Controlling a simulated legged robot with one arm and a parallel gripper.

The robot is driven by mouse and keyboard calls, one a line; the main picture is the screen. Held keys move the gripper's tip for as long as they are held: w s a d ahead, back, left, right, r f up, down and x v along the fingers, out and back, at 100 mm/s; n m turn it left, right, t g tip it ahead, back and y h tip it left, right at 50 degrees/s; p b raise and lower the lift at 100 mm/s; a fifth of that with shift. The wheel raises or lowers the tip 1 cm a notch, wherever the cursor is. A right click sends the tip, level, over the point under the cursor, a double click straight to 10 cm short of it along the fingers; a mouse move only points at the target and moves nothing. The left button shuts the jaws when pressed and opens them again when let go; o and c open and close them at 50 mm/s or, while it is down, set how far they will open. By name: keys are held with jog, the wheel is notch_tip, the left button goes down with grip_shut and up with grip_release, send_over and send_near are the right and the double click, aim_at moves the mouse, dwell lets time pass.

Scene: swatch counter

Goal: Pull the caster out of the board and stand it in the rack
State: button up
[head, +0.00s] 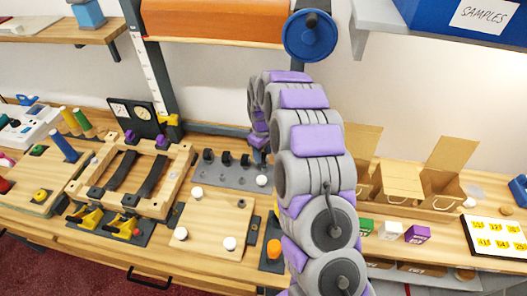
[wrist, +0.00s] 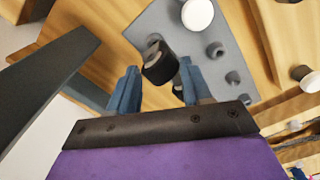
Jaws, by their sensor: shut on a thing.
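My gripper (wrist: 160,88) has its two blue fingers on either side of a dark, short cylindrical piece (wrist: 158,62), and is shut on it. This looks like the caster; its lower end is hidden, so I cannot tell whether it is seated or free. Beside it in the wrist view is a grey plate (wrist: 190,42) with several short grey studs and a white round knob (wrist: 198,15). In the head view this plate (head: 215,177) carries dark upright pieces, behind a wooden board (head: 212,222) with white knobs.
A wooden frame (head: 123,205) with dark straps stands left of the board. An orange knob (head: 274,249) is at its right. Open cardboard boxes (head: 440,190) and small coloured blocks (head: 417,234) lie right of my arm. A dark bar (wrist: 45,85) crosses the wrist view's left.

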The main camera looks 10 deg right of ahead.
jog(key=shift+d+f, duration=0.35)
jog(key=shift+d, duration=0.4)
jog(key=shift+a+f, duration=0.2)
jog(key=shift+a, duration=0.2)
jog(key=shift+f, duration=0.1)
jog(key=shift+f+p, duration=0.3)
jog(key=shift+f, duration=0.15)
dwell(0.8)
jog(key=o, duration=1.6)
jog(key=shift+r, duration=0.1)
jog(key=shift+r+p, duration=1.1)
jog(key=shift+r, duration=1.85)
